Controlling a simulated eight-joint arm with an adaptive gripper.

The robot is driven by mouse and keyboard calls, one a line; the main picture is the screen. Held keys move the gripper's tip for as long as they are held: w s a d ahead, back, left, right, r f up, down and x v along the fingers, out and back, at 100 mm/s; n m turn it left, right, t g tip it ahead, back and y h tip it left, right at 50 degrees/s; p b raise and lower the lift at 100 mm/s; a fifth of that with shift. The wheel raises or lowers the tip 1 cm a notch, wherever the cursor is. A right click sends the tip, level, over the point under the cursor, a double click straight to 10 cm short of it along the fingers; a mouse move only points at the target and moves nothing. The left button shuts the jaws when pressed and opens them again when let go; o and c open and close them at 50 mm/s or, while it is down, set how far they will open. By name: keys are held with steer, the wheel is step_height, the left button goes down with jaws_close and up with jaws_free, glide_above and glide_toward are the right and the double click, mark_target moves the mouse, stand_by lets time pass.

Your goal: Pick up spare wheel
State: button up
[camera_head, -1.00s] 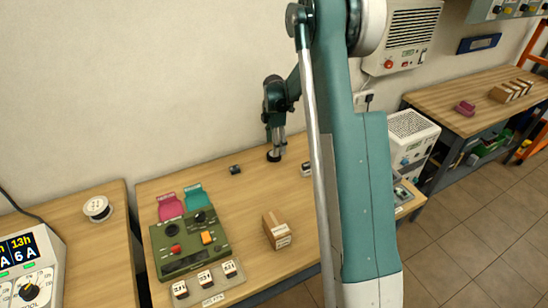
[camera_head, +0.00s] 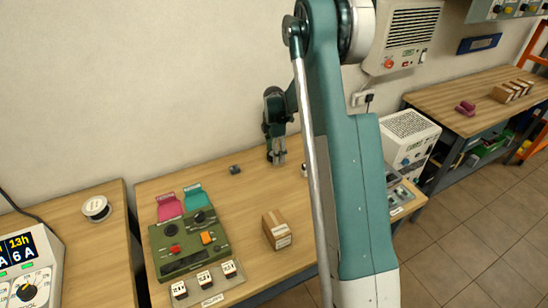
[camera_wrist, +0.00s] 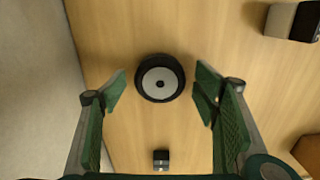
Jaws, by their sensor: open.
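The spare wheel (camera_wrist: 160,78) is a small black ring with a light grey centre, lying flat on the wooden table. In the wrist view it sits between and slightly ahead of my two green fingertips (camera_wrist: 160,90), with a gap on each side. My gripper is open and empty, pointing down over the table. In the head view my gripper (camera_head: 276,152) is near the wall at the back of the table, and the wheel cannot be made out clearly beneath it.
A small dark block (camera_head: 235,170) lies left of my gripper. A cardboard box (camera_head: 276,231) and a green control unit (camera_head: 188,243) stand nearer the front. A black-and-white block (camera_wrist: 292,20) lies to one side. The wall (camera_wrist: 35,80) is close.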

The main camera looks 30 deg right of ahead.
stand_by(0.3)
steer(key=c, duration=1.1)
steer(key=shift+r+p, duration=0.65)
steer(key=shift+r, duration=4.35)
